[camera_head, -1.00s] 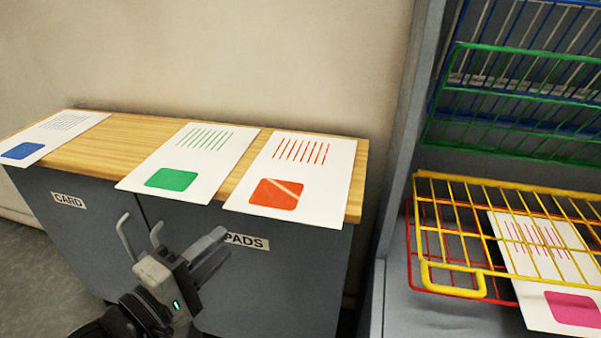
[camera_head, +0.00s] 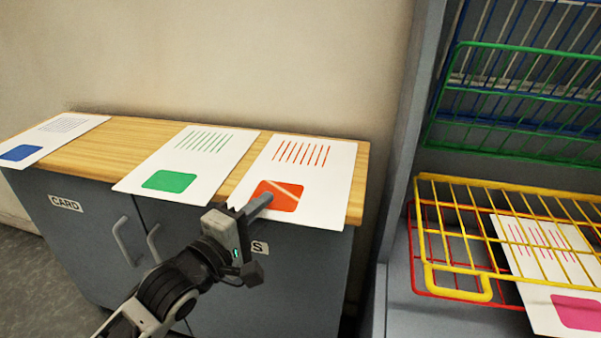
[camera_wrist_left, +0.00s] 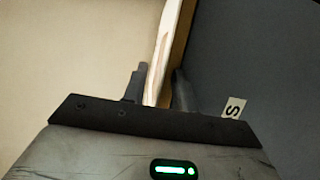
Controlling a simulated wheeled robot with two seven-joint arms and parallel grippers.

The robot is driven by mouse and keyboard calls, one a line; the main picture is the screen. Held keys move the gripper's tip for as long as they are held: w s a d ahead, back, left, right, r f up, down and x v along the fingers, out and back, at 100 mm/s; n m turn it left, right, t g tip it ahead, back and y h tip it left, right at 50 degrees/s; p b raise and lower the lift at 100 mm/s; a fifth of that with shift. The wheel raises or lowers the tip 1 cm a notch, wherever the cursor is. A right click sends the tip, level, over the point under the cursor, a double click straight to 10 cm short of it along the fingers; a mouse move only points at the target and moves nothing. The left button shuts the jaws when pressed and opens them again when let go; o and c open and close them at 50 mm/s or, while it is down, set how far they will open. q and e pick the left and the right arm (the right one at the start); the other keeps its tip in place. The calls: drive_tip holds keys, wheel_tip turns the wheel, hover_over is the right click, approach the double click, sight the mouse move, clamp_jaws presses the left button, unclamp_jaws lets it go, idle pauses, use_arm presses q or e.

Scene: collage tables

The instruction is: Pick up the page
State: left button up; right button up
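A white page with an orange-red block and lines (camera_head: 328,185) lies on the wooden counter top, its near edge overhanging the front. My left gripper (camera_head: 262,205) is at that page's near left corner, with one finger showing above the paper; the other finger is mostly hidden. In the left wrist view the gripper (camera_wrist_left: 158,82) is open, and the edge of the page (camera_wrist_left: 157,65) runs between its two fingers. Whether either finger touches the paper is unclear. My right gripper is not in view.
A green-block page (camera_head: 205,165) and a blue-block page (camera_head: 50,140) lie further left on the counter (camera_head: 120,160). To the right stand wire racks, including a yellow one (camera_head: 455,285) and a green one (camera_head: 520,145). A pink-block page (camera_head: 535,285) lies under the yellow rack.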

use_arm(q)
clamp_jaws()
drive_tip(key=shift+r, duration=0.15)
